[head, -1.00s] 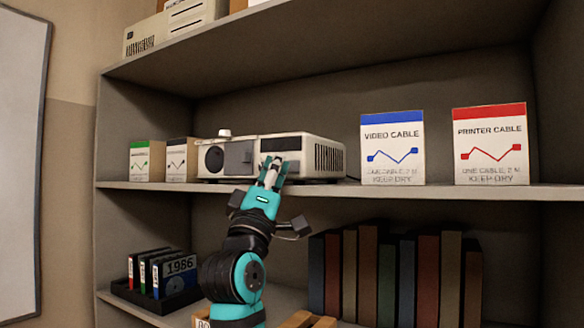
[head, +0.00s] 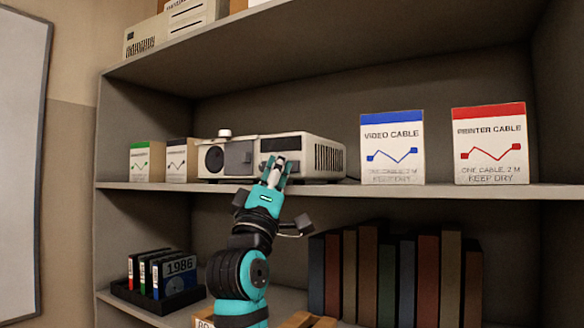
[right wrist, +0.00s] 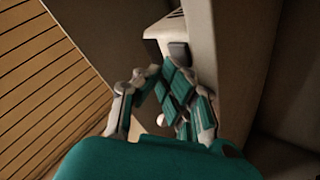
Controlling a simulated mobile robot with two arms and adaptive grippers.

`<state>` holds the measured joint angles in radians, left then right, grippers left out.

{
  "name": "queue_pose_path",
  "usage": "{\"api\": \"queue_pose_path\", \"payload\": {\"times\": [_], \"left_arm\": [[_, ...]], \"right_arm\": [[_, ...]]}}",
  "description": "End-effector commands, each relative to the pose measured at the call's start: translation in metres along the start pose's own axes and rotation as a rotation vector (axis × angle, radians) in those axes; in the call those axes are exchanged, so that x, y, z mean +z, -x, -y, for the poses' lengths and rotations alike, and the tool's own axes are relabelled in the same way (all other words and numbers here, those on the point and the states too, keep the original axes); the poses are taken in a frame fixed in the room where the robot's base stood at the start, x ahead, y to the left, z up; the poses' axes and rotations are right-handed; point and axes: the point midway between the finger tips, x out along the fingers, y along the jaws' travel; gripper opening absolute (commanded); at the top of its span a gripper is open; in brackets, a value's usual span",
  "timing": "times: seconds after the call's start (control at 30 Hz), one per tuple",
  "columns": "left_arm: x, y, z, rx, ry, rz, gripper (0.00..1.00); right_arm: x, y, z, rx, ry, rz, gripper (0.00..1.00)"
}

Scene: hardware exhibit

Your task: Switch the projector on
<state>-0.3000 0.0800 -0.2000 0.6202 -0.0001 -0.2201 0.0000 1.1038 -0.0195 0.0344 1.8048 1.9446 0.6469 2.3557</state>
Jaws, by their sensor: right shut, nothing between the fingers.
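The white projector (head: 248,158) stands on the middle shelf, with a round lens at its front left, a dark front panel and a small knob on top. My right gripper (head: 275,164) is shut and empty, its fingers pointing up in front of the projector's right front. The fingers hide part of that front; I cannot tell whether they touch it. In the right wrist view the closed fingers (right wrist: 165,95) are near a pale corner of the projector (right wrist: 160,35) with a dark patch. My left gripper is out of view.
The middle shelf's front edge (head: 420,189) runs just behind my right wrist. A video cable box (head: 392,148) and a printer cable box (head: 490,145) stand to the right. Two smaller boxes stand left of the projector. Books (head: 390,275) and a binder tray (head: 160,295) fill the lower shelf.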

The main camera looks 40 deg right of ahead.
Motion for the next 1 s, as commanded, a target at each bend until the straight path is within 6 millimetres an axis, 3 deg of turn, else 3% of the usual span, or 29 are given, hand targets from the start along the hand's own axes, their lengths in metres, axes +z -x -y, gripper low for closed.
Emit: {"api": "queue_pose_path", "payload": {"times": [1.0], "left_arm": [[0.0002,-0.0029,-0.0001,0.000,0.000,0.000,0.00]], "right_arm": [[0.0082,-0.0089,0.0079,-0.004,0.002,0.005,0.00]]}}
